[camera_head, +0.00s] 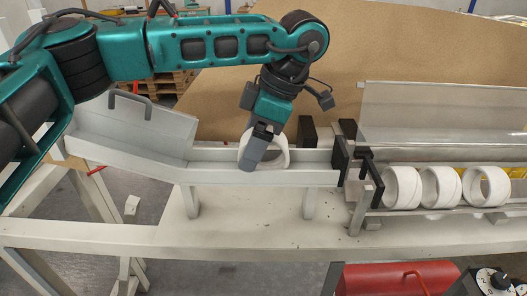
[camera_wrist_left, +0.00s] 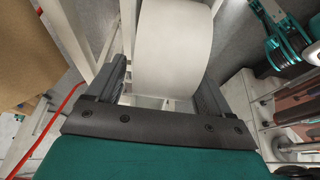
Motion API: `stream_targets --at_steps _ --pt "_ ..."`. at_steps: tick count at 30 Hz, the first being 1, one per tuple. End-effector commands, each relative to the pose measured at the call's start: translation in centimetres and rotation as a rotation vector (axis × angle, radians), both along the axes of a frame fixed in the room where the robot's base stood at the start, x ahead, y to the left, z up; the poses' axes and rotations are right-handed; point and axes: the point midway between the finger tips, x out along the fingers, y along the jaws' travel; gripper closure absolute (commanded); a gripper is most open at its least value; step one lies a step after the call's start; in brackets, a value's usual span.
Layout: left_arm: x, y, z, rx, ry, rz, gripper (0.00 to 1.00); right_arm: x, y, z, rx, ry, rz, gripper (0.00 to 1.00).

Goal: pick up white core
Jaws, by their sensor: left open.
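A white core (camera_head: 280,153), a short hollow ring, sits in the grey metal trough (camera_head: 225,172) under my left arm. In the head view my left gripper (camera_head: 253,158) points down over the core and hides part of it. In the left wrist view the white core (camera_wrist_left: 172,45) lies between the two open fingers of my left gripper (camera_wrist_left: 165,80). I cannot tell whether either finger touches it. My right gripper is not in view.
Several more white rings (camera_head: 403,187) stand in a row at the right, beyond a black bracket (camera_head: 345,155). A sloped metal chute (camera_head: 135,130) meets the trough on the left. A brown board (camera_head: 400,55) stands behind. A red case (camera_head: 400,277) is at the front.

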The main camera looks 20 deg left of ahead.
Motion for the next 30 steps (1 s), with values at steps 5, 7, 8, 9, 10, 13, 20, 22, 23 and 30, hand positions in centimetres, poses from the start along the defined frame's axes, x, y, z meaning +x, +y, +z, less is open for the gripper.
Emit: stream_targets --at_steps 5,7,8,9,10,13,20,22,23,30 --pt "-0.02 0.08 -0.20 0.000 0.000 0.000 0.19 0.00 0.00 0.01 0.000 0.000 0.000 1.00" --pt "-0.02 0.07 -0.21 0.000 0.000 0.000 0.19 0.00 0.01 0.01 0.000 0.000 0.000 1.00" --pt "-0.02 0.07 -0.20 0.000 0.000 0.000 0.22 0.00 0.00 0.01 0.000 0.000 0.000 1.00" --pt "-0.02 0.07 -0.20 0.000 0.000 0.000 0.26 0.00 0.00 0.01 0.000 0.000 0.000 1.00" --pt "-0.02 0.06 -0.19 0.000 0.000 0.000 0.29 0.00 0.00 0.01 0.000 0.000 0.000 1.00" --pt "-0.02 0.06 -0.18 0.000 0.000 0.000 0.38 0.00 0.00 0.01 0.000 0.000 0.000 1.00" --pt "-0.02 0.05 -0.16 0.000 0.000 0.000 0.60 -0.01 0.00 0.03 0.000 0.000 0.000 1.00" --pt "-0.01 0.05 -0.15 0.000 -0.001 0.000 0.61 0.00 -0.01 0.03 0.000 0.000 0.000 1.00" --pt "-0.01 0.05 -0.15 0.000 -0.001 0.000 0.61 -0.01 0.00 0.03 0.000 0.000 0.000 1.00" --pt "0.01 0.04 0.19 -0.001 -0.001 0.000 0.62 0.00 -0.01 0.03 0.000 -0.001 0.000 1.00"
